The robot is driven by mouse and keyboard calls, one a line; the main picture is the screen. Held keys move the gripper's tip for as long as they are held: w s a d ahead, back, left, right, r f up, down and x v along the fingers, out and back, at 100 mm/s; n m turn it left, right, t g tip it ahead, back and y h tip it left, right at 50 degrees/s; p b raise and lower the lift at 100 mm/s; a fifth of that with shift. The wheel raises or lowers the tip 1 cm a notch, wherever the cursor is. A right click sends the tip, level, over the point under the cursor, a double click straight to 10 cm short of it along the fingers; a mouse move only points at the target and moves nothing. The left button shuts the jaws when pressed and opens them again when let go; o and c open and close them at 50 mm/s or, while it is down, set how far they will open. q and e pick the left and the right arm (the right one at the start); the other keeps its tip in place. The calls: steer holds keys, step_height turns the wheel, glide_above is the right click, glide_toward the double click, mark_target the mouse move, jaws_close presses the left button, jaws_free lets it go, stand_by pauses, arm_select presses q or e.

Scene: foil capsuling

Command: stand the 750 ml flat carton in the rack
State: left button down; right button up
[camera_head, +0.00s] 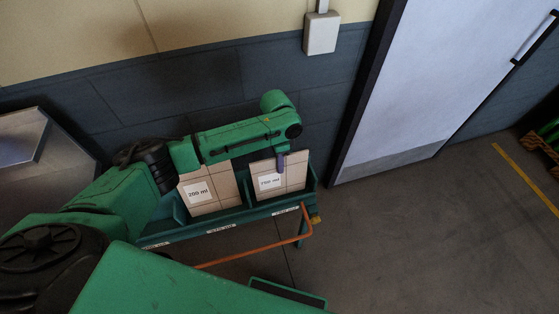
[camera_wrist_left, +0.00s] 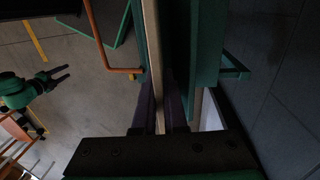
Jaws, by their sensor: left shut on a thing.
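The 750 ml flat carton (camera_head: 292,181) is tan with a white label and stands nearly upright in the right-hand bay of the green rack (camera_head: 240,223). I cannot tell whether its bottom edge rests on the rack floor. My left gripper (camera_head: 281,163) is shut on its upper edge. In the left wrist view the dark purple fingers (camera_wrist_left: 164,100) lie on both sides of the thin carton (camera_wrist_left: 154,55). My right gripper (camera_wrist_left: 62,73) shows small at the left of that view, its fingers apart and empty.
Another tan carton, its label seeming to read 200 ml (camera_head: 212,183), stands in the bay to the left. An orange rail (camera_head: 270,248) runs along the rack's front. The wall is close behind. Open floor (camera_head: 420,245) lies to the right, by a pale door (camera_head: 430,80).

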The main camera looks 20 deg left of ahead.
arm_select(q)
steer(key=c, duration=0.9)
jaws_free()
